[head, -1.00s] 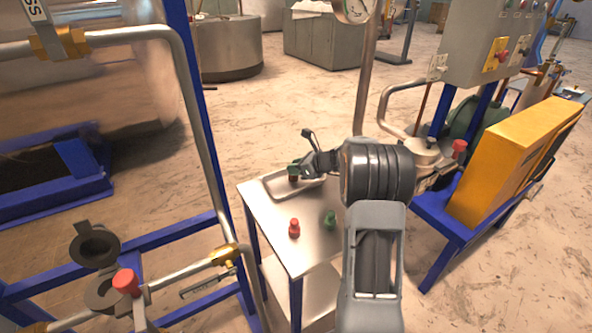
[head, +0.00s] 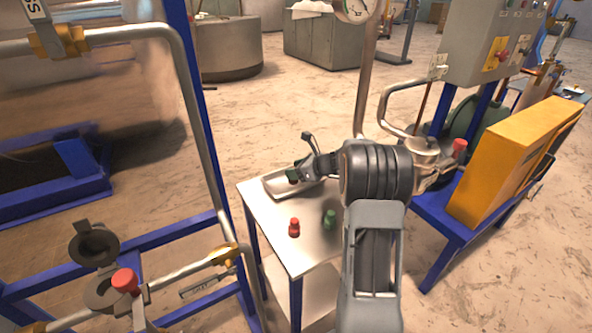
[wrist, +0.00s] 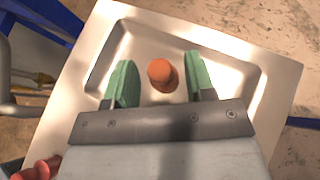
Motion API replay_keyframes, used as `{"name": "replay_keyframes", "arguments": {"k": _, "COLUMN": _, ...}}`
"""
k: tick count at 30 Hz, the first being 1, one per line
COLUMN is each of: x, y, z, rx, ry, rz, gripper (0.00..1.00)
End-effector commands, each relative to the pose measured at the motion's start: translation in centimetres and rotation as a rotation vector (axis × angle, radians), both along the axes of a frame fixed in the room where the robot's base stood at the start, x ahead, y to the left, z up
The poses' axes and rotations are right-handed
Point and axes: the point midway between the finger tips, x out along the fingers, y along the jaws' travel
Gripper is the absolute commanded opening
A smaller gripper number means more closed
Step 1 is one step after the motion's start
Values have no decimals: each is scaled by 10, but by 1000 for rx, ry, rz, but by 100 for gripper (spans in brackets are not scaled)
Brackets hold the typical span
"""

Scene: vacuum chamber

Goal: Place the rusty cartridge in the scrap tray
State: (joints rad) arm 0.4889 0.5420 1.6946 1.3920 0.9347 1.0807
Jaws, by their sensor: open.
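The rusty cartridge (wrist: 161,75) is an orange-brown cylinder inside the scrap tray (wrist: 274,90), seen in the wrist view. It sits between my gripper's two green finger pads, with a gap on each side. My gripper (wrist: 158,80) is open around it, low over the tray. In the head view the shallow metal tray (head: 272,187) is on the back of the small table, with my gripper (head: 298,172) over it. The cartridge is hidden there behind the gripper.
A red cartridge (head: 294,228) and a green cartridge (head: 330,219) stand on the steel table (head: 300,255) in front of the tray. A blue frame with pipes (head: 205,130) rises at left. A yellow box (head: 505,155) is at right.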

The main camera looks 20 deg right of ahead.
Motion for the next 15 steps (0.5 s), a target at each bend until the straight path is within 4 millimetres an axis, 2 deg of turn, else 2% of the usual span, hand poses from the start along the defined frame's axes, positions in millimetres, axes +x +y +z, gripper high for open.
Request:
{"name": "replay_keyframes", "arguments": {"k": 5, "x": -6, "y": -5, "z": 9, "rx": -1, "ry": -1, "rz": -1, "gripper": 50}}
{"name": "replay_keyframes", "arguments": {"k": 15, "x": -51, "y": -39, "z": 40, "rx": -1, "ry": -2, "rz": -4, "gripper": 50}}
